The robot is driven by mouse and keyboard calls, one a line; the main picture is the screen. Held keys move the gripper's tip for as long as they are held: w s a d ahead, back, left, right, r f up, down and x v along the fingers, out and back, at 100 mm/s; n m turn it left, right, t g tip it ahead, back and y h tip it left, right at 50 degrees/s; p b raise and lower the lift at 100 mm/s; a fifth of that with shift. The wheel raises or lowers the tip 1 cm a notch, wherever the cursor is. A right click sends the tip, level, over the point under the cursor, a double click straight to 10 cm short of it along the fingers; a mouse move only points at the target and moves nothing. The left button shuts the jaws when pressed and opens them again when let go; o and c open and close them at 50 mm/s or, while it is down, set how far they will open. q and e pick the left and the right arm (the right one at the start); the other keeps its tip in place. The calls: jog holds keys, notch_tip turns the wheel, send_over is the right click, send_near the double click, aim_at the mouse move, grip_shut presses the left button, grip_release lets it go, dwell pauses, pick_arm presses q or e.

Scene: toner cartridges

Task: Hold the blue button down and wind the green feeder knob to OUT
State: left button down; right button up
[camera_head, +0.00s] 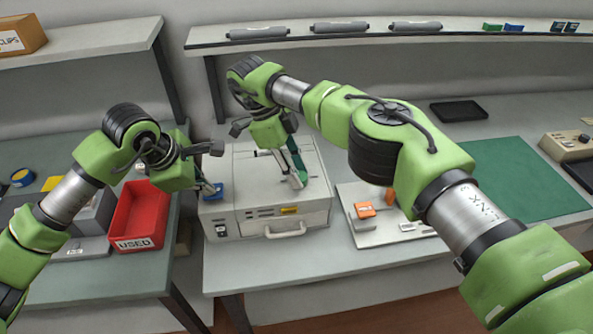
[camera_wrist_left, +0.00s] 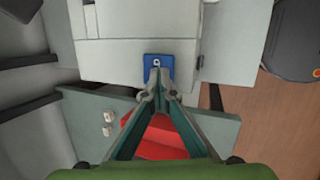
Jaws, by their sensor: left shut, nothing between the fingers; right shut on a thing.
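The blue button (camera_head: 214,191) is on the left part of the pale grey machine (camera_head: 262,216). It also shows in the left wrist view (camera_wrist_left: 158,62). My left gripper (camera_head: 207,190) is shut and empty, its fingertips at the near edge of the button; whether the button is pressed down I cannot tell. My right gripper (camera_head: 297,179) reaches down on top of the machine and is shut on the green feeder knob. The knob is hidden by the fingers, so its setting and any OUT mark cannot be read.
A red bin marked USED (camera_head: 139,216) stands left of the machine. A white plate with orange parts (camera_head: 385,232) lies to its right, under my right arm. A green mat (camera_head: 530,180) and a black tray (camera_head: 458,111) lie further right. Grey cylinders rest on the back shelf (camera_head: 380,36).

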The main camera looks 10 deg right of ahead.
jog(key=shift+m+g, duration=0.4)
jog(key=shift+m, duration=0.4)
jog(key=o, duration=1.1)
notch_tip(320, 180, up, 10)
